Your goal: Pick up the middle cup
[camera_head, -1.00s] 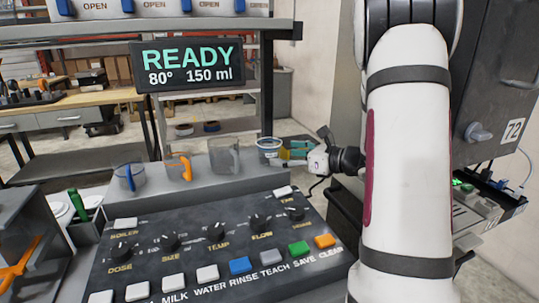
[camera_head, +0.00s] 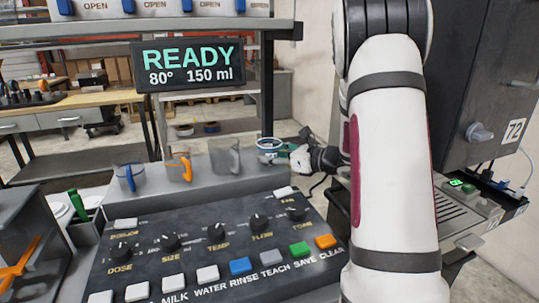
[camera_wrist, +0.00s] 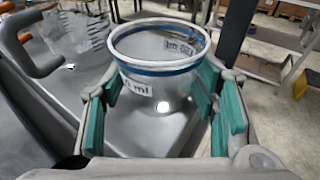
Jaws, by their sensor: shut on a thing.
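Several clear cups stand in a row behind the control panel in the head view: one with a blue handle (camera_head: 129,178), one with an orange handle (camera_head: 179,166), and one with a grey handle (camera_head: 224,158). At the row's right end is a clear cup with a blue rim band (camera_head: 267,146). In the wrist view this blue-banded cup (camera_wrist: 158,62) shows dark "ml" print and sits upright between the teal finger pads. My gripper (camera_wrist: 157,95) is shut on it from the right side. I cannot tell whether its base touches the shelf.
The grey-handled cup (camera_wrist: 82,38) is close on the left in the wrist view. A panel with knobs and buttons (camera_head: 215,245) lies in front of the row. A READY display (camera_head: 188,66) hangs above the cups. A dark machine (camera_head: 490,80) stands at the right.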

